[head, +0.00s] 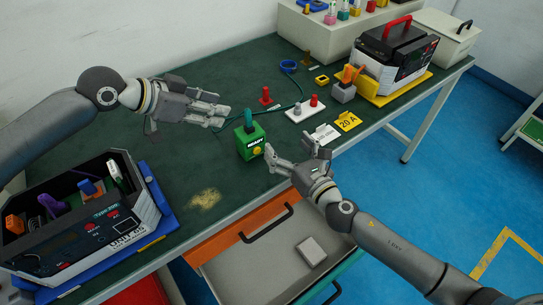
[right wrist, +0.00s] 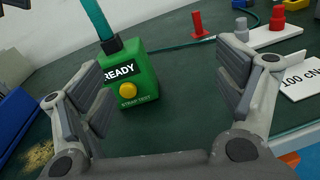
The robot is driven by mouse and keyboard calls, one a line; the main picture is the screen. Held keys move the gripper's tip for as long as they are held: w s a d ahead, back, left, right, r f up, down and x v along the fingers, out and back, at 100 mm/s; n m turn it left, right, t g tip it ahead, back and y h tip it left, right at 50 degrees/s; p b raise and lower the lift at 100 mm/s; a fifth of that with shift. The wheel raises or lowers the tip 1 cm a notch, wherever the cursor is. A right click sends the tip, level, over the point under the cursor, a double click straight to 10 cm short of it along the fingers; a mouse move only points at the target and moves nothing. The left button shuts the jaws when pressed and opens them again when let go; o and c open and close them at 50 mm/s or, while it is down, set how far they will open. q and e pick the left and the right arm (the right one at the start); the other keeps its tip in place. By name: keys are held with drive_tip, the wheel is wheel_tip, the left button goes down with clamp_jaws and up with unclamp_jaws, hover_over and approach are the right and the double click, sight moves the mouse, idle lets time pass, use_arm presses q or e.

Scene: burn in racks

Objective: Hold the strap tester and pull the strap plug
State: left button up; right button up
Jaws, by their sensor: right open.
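The green strap tester (head: 250,143) stands upright on the dark green bench and reads READY, with a yellow button on its front. It also shows in the right wrist view (right wrist: 145,82). The teal strap plug (head: 248,118) sits in its top; in the right wrist view a black plug base (right wrist: 110,44) carries a teal strap. My right gripper (head: 290,148) is open and empty, in front of the tester and to its right; the tester appears between its fingers, toward the left one, in the right wrist view. My left gripper (head: 222,110) is open and empty, left of the plug.
An open device box (head: 122,230) on a blue tray stands at front left. A white block with pegs (head: 305,110), a red peg (head: 265,96) and a yellow 20 A card (head: 348,121) lie behind. A black-and-white unit (head: 397,60) stands back right. A drawer (head: 270,270) hangs open below.

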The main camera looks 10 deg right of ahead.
drive_tip(key=n+y, duration=0.1)
drive_tip(key=n, duration=0.1)
approach(252, 133)
drive_tip(key=shift+w, duration=0.2)
drive_tip(key=x, duration=1)
drive_tip(key=shift+w+a, duration=0.25)
drive_tip(key=shift+a, duration=0.05)
drive_tip(key=c, duration=1.3)
drive_tip(key=shift+o, duration=0.2)
